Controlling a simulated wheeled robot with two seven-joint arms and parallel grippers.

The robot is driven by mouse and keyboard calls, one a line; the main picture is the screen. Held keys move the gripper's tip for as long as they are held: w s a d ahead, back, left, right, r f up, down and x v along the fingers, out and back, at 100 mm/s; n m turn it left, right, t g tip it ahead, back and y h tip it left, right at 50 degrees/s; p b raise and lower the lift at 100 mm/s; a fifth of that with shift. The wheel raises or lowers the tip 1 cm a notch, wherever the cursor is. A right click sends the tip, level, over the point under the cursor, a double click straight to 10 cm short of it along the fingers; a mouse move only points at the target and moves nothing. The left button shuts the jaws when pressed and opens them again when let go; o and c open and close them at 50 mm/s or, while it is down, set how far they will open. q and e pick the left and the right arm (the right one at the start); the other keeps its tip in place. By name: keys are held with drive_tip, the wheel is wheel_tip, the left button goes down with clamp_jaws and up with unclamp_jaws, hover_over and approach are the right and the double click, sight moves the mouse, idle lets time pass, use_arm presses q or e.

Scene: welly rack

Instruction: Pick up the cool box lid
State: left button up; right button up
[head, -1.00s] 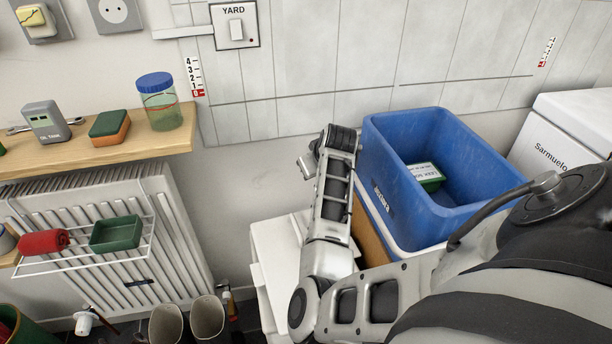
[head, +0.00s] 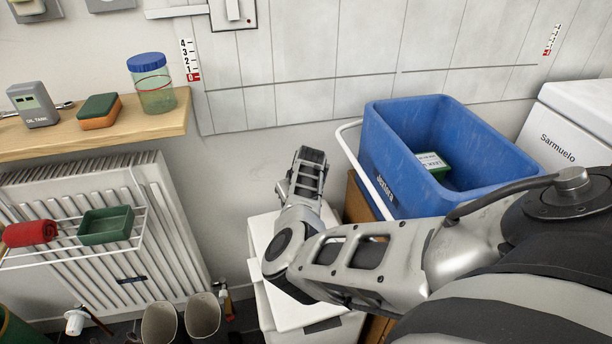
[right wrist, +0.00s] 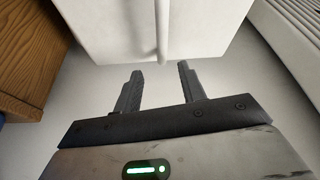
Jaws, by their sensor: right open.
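A white box (head: 262,232) with a flat, lid-like top stands low in the middle of the head view, partly hidden by my right arm. I cannot tell for sure whether this top is the cool box lid. An open blue box (head: 385,150) with a white handle stands to its right; no lid is on it. In the right wrist view my right gripper (right wrist: 160,86) is open and empty. Its fingers point at a white, box-like surface (right wrist: 110,30) with a raised upright bar, apparently just short of it. My left gripper is not in view.
A green-and-white pack (head: 432,161) lies in the blue box. A white unit marked Sarmuelo (head: 560,145) is at the right. A radiator (head: 170,240) with a wire rack, a wooden shelf (head: 60,142) and boots (head: 202,315) are at the left. Wood (right wrist: 30,60) flanks the gripper.

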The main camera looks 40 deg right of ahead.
drive_tip(key=b+x, duration=0.2)
drive_tip(key=x, duration=0.2)
drive_tip(key=shift+w+a+f, duration=0.1)
drive_tip(key=shift+a, duration=0.05)
drive_tip(key=shift+w+f, duration=0.2)
drive_tip(key=shift+f, duration=0.2)
clamp_jaws()
idle(0.9)
